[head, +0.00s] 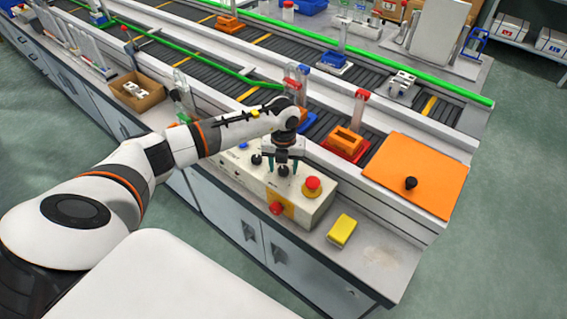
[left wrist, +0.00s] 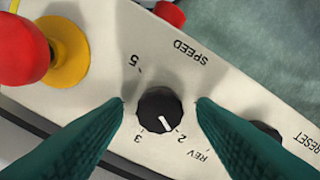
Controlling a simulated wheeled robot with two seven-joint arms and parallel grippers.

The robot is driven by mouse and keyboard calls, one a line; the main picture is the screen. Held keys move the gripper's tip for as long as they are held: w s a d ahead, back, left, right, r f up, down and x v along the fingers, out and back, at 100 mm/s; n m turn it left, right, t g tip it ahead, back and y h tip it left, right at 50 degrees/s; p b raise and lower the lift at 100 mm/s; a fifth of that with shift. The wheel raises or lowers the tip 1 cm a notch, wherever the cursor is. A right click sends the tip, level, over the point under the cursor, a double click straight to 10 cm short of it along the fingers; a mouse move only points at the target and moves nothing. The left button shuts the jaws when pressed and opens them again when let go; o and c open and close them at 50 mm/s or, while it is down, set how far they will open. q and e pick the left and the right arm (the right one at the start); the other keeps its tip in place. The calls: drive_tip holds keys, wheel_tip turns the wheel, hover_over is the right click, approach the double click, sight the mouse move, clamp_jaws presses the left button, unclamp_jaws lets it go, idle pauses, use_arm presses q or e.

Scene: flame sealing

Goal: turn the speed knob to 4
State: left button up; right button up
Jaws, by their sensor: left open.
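The black speed knob (left wrist: 160,110) sits on the cream control panel (left wrist: 228,95) below the printed word SPEED, which reads upside down in the left wrist view. Its white pointer line aims at the 2. The marks 2, 3 and 5 show; a 4 is not visible, and the left-hand finger covers part of the dial's side. My left gripper (left wrist: 160,102) is open, one green fingertip on each side of the knob with a gap to it. In the head view my left gripper (head: 282,167) points down over the control box (head: 239,170). My right gripper is not in view.
A red mushroom button (head: 312,185) on a yellow base stands right of the gripper. Another red button (head: 276,208) is on the box's front. A second black knob (head: 256,159) is to the left. A yellow block (head: 342,230) and an orange plate (head: 415,178) lie to the right.

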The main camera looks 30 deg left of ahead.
use_arm(q)
drive_tip(key=shift+f, duration=0.15)
drive_tip(key=c, duration=1)
drive_tip(key=shift+o, duration=0.2)
